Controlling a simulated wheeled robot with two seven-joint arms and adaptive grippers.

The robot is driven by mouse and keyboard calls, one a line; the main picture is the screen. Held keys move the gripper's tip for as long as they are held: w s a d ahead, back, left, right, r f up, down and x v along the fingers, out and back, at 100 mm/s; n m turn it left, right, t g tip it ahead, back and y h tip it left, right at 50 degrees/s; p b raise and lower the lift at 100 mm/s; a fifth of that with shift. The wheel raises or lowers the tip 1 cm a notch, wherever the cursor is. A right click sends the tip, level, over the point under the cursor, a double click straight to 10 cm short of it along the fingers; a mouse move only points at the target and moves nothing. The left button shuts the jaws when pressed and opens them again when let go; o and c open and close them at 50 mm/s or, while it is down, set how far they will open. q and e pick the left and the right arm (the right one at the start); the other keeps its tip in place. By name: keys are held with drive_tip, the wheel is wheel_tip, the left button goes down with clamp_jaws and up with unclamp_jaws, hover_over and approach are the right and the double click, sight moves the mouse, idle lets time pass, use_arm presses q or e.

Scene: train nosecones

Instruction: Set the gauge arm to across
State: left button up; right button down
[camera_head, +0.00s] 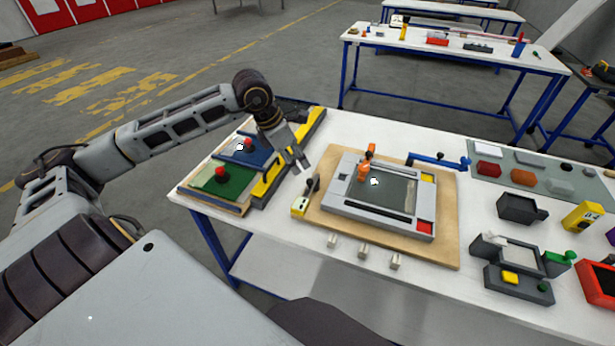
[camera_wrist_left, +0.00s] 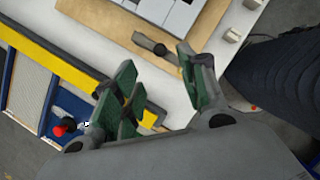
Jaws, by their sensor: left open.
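Which part is the gauge arm is not certain. A blue arm (camera_head: 440,160) with an upright blue end lies along the far right edge of the wooden board (camera_head: 445,255). A short orange arm (camera_head: 366,165) stands at the back of the grey framed fixture (camera_head: 345,200). A dark lever (camera_head: 313,184) rises beside a small yellow block (camera_head: 300,206) at the board's left; a dark lever also shows in the left wrist view (camera_wrist_left: 152,43). My left gripper (camera_head: 302,163) is open and empty, left of the fixture and above the table. My right gripper is out of view.
A green panel (camera_head: 226,188) and a blue panel (camera_head: 255,153), each with a red knob, sit left beside a yellow-black rail (camera_head: 312,130). Several small grey blocks line the front edge. Bins and coloured parts crowd the right.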

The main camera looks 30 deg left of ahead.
sight(309, 181)
use_arm(q)
drive_tip(key=p+x, duration=0.1)
drive_tip(key=x, duration=0.5)
drive_tip(key=shift+f, duration=0.15)
drive_tip(key=shift+x, duration=1.1)
drive_tip(key=shift+w+d+f, duration=0.1)
drive_tip(key=shift+w+f, duration=0.1)
drive_tip(key=shift+f, duration=0.35)
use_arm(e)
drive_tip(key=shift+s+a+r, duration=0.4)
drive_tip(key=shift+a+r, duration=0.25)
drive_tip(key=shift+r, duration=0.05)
use_arm(q)
clamp_jaws()
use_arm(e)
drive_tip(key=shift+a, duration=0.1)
